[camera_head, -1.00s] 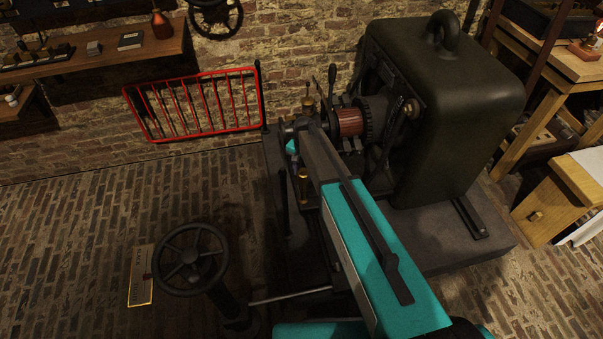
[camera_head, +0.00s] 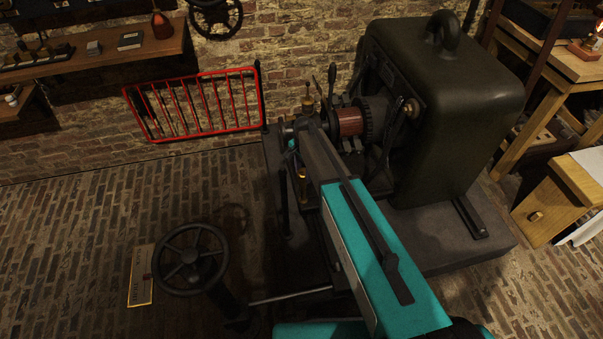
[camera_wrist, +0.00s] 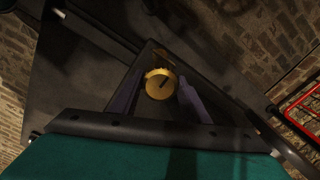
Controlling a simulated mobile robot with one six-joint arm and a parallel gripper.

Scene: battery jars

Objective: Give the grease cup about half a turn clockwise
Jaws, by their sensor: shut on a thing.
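The round brass grease cup (camera_wrist: 160,84) shows end-on in the wrist view, with a dark mark on its face. My gripper (camera_wrist: 158,90) has its two dark fingers on either side of the cup, closed on it. In the head view my teal and grey arm reaches over the machine and hides most of the gripper. A brass fitting (camera_head: 303,187) shows just left of the arm there, and another (camera_head: 307,102) stands upright beyond the arm's end. I cannot tell from the head view which one is held.
A large dark machine housing (camera_head: 445,110) stands close to the right of my arm, with a copper-coloured commutator (camera_head: 348,122) beside it. A red railing (camera_head: 195,105) stands by the brick wall. A handwheel (camera_head: 190,258) stands at the lower left. Floor between railing and handwheel is clear.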

